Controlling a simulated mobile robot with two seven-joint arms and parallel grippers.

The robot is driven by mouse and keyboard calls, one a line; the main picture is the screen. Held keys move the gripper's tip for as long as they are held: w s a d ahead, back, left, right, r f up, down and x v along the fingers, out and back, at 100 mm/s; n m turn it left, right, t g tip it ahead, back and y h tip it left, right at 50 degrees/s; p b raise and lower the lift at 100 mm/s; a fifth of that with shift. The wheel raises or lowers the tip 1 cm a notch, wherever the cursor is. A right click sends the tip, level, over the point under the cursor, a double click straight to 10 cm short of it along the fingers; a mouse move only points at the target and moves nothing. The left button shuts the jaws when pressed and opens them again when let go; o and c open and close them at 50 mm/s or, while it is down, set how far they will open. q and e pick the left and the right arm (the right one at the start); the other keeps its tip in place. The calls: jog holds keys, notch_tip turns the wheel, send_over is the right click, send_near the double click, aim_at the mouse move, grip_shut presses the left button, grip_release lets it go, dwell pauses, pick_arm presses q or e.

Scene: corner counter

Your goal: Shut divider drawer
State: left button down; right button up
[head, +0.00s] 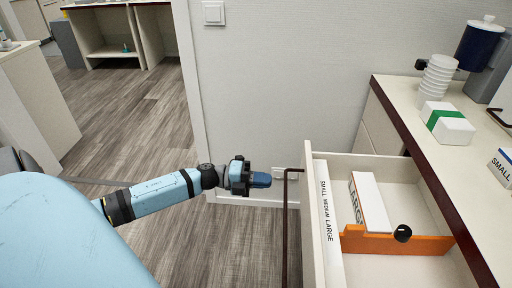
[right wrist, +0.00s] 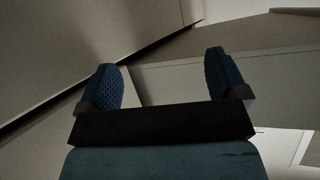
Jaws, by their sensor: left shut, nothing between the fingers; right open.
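The drawer (head: 312,226) is pulled out from the counter on the right in the head view. Its front panel carries a "SMALL MEDIUM LARGE" label and a dark bar handle (head: 286,215). Inside are an orange divider (head: 375,240) with a black knob (head: 403,233) and a white box marked "LARGE" (head: 370,202). My left gripper (head: 262,180) is shut and empty, just left of the handle's upper end, with a small gap seeming to lie between. My right gripper (right wrist: 165,82) is open and empty in the right wrist view, facing pale, dim panels; it is outside the head view.
The counter top (head: 420,118) has a dark edge and holds stacked cups (head: 436,80), a white and green box (head: 448,124) and a dark blue canister (head: 476,45). A wall stands behind the drawer. Open wooden floor (head: 135,100) lies to the left.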

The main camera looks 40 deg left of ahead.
aim_at(303, 182)
pick_arm(q)
jog(key=x, duration=0.7)
jog(key=shift+w+d+b, duration=0.2)
jog(key=shift+b, duration=0.2)
jog(key=shift+w+d, duration=0.2)
jog(key=shift+d, duration=0.15)
pick_arm(e)
jog(key=shift+w+a+r+t+y, duration=0.2)
jog(key=shift+w+r+t, duration=0.1)
jog(key=shift+r, duration=0.2)
jog(key=shift+w+a+r+t+y, duration=0.15)
jog(key=shift+w+r+t, duration=0.1)
jog(key=shift+r, duration=0.2)
